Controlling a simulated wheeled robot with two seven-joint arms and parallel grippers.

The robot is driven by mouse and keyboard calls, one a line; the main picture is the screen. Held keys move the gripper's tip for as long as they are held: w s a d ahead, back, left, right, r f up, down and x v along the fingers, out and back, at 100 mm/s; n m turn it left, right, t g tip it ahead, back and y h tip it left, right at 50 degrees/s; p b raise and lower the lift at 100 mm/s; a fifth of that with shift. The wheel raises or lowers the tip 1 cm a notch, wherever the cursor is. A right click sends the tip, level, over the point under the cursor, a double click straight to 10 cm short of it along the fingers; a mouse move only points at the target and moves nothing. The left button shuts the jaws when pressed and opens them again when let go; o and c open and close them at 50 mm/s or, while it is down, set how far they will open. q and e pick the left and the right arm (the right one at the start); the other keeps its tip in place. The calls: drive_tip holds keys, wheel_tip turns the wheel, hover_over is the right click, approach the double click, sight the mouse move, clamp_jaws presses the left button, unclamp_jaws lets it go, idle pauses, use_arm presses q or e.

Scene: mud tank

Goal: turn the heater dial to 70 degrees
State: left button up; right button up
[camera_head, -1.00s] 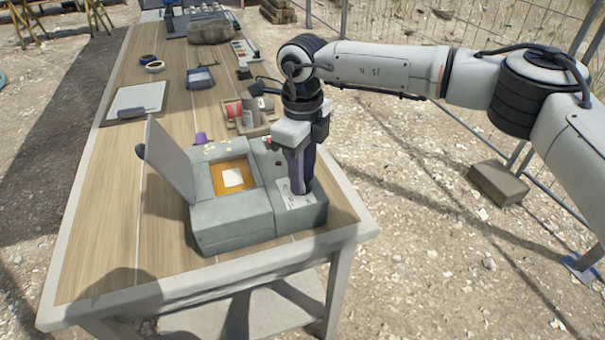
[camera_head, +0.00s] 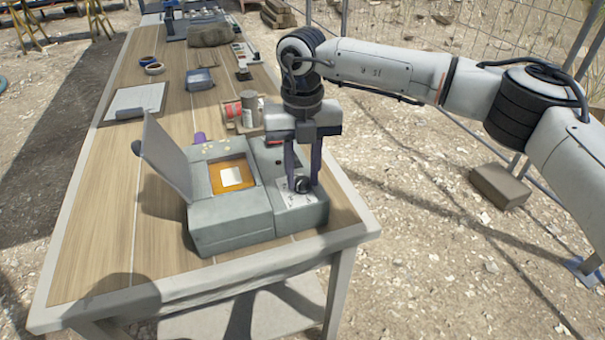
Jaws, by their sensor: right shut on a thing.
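The heater is a grey box (camera_head: 232,222) near the front end of the wooden table, with its lid (camera_head: 168,160) raised on the left. An orange-framed chamber with a pale square piece (camera_head: 232,177) inside is open on its top. The dark round dial (camera_head: 303,184) sits on the right part of the box, above a label with print too small to read. My right gripper (camera_head: 302,182) points down from above, its two dark fingers on either side of the dial and shut on it. My left gripper is not in view.
Behind the heater stands a wooden tray (camera_head: 240,129) with a red can (camera_head: 233,111) and a grey can (camera_head: 250,106). The table's front left is clear.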

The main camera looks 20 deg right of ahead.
sight(303, 180)
drive_tip(key=m, duration=0.6)
drive_tip(key=shift+w+r+b, duration=0.1)
drive_tip(key=shift+b, duration=0.3)
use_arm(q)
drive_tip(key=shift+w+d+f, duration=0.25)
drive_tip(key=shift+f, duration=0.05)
use_arm(e)
drive_tip(key=m, duration=0.6)
drive_tip(key=shift+m, duration=0.3)
drive_tip(key=shift+d, duration=0.1)
drive_tip(key=o, duration=1)
drive_tip(key=shift+o, duration=0.2)
use_arm(q)
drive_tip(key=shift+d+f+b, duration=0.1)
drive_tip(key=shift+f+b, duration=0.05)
drive_tip(key=shift+b, duration=0.4)
use_arm(e)
wheel_tip(303, 180, up, 10)
drive_tip(key=shift+r, duration=0.15)
